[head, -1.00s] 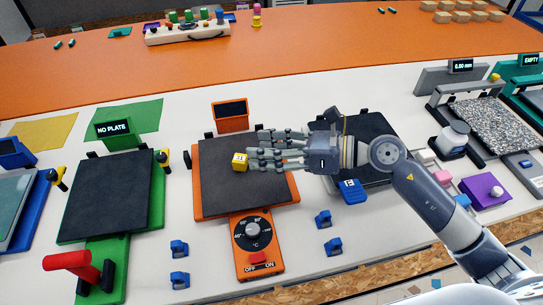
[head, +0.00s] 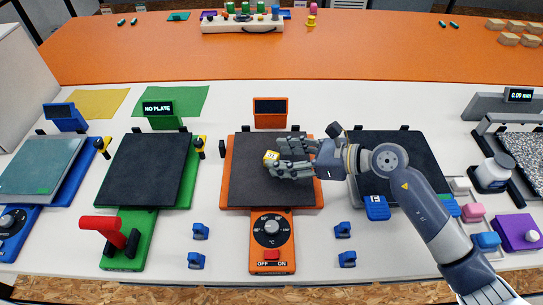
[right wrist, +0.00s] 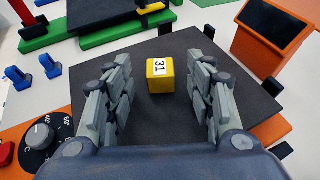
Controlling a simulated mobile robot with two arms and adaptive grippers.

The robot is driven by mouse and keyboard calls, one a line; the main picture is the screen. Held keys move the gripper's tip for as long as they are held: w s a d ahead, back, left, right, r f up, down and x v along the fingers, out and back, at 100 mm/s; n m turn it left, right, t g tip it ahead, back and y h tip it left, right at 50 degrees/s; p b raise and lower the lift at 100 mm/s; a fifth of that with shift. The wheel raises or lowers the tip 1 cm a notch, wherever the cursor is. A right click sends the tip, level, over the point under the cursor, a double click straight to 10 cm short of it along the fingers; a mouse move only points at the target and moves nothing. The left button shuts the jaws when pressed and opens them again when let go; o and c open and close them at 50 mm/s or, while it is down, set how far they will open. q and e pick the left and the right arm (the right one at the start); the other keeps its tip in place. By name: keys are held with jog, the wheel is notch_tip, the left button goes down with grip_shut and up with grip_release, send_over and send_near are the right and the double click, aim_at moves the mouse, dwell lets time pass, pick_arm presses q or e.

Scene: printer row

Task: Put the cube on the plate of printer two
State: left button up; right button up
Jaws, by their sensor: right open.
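The yellow cube (head: 271,158) has a white label reading 31. It sits on the dark plate (head: 245,190) of the orange printer (head: 270,228), near the middle. My right gripper (head: 278,155) reaches in from the right, low over this plate, with its fingers spread. In the right wrist view the cube (right wrist: 160,77) stands between the open fingers (right wrist: 163,64), with a gap on each side. A finger hides part of the cube in the head view. My left gripper is not in view. No number two is readable on any printer.
Left of the orange printer stands a green printer (head: 150,170) with a NO PLATE display, then a blue one (head: 35,170). Another dark-plated printer (head: 420,150) is at right, partly behind my arm. Small blue clips (head: 343,229) lie in front. The white table between printers is mostly clear.

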jog(key=shift+x, duration=1.1)
jog(key=c, duration=0.9)
jog(key=shift+r, duration=0.1)
jog(key=shift+c, duration=0.2)
